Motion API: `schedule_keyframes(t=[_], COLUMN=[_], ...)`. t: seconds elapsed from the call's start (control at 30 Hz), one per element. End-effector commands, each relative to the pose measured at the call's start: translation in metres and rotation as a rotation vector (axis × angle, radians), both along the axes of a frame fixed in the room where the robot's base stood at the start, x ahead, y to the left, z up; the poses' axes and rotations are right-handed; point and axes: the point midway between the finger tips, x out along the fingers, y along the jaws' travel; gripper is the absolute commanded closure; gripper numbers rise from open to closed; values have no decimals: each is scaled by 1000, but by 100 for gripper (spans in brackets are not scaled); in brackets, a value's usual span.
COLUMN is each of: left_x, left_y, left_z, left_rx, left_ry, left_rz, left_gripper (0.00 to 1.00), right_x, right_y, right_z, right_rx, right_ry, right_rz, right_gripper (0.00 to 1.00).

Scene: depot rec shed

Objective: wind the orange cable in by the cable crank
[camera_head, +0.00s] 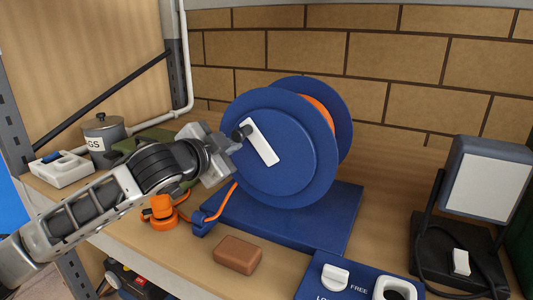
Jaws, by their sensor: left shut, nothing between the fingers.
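A blue cable reel (270,165) stands on a blue base (335,215) on the wooden shelf. The cable crank (262,142) is a white bar on its front face, tilted, with a dark knob (241,132) at its upper left end. Orange cable (319,112) shows between the flanges. A length of it runs down from the reel to a blue guide (203,222) and an orange plug (162,210). My left gripper (231,146) is shut and empty, its tips close by the knob; contact is unclear. My right gripper is out of view.
A blue panel (318,268) with a white knob and a ring is at the front. A brown block (238,254) lies left of it. A lamp (487,180) stands at right. A grey pot (104,138) and a white box (62,170) stand at left. A brick wall is behind.

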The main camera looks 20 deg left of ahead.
Motion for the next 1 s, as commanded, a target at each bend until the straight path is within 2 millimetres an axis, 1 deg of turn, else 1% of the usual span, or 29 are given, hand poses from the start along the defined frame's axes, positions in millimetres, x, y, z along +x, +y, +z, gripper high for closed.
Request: schedule_keyframes(t=[0.17,0.4,0.7,0.9,1.0], left_x=[0,-1,-1,-2,-2], left_y=[-1,-9,-11,-22,-25], left_z=[2,20,21,34,36], left_rx=[0,0,0,-2,-1], left_ry=[-2,-4,-2,-3,-1], left_rz=[-1,-2,-1,-3,-1], left_gripper=[100,100,100,100,100], right_x=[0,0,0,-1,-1], right_y=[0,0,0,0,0], right_z=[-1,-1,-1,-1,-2], right_rx=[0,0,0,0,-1], right_ry=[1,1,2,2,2], right_rz=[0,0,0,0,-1], right_gripper=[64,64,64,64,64])
